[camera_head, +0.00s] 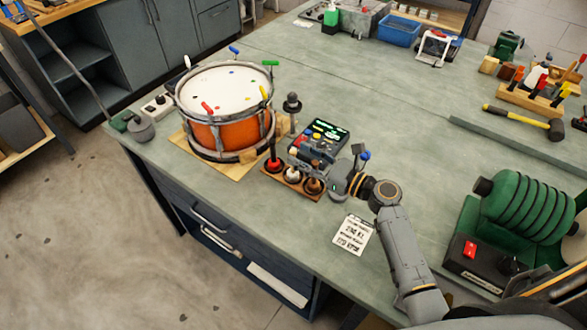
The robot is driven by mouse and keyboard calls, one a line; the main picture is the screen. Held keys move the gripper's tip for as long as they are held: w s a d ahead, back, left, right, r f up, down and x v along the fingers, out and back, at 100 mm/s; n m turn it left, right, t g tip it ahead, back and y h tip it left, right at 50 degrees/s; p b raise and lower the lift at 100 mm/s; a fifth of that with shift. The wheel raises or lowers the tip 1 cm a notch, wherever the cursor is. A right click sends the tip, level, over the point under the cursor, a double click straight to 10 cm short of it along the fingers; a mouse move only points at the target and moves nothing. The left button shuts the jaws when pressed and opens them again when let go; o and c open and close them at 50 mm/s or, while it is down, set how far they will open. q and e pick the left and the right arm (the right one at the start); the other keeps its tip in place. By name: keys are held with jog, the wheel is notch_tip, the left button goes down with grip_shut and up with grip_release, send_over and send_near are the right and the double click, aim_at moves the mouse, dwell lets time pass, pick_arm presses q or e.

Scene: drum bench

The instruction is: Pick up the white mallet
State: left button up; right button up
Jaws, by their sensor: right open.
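A small wooden rack (268,170) stands near the front edge of the bench, right of the drum. It holds a red mallet (273,165), a white mallet (292,173) and a dark brown mallet (313,186) in a row, round heads low. The white one is in the middle, and its upper part is hidden behind my gripper. My right gripper (304,156) reaches in from the right, just above the rack by the white mallet. It is open, and I cannot tell whether it touches the handle. My left gripper is out of view.
An orange drum (222,130) on a wooden board stands left of the rack. A printed card (354,234) lies in front. A green ribbed machine (525,207) stands right. The bench middle is clear.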

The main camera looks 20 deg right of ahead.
aim_at(294, 151)
jog(key=x, duration=0.2)
jog(key=shift+w+a, duration=0.2)
jog(key=shift+w, duration=0.15)
jog(key=shift+w+a+f, duration=0.1)
jog(key=shift+w+a, duration=0.1)
jog(key=shift+w, duration=0.05)
jog(key=c, duration=0.4)
grip_shut()
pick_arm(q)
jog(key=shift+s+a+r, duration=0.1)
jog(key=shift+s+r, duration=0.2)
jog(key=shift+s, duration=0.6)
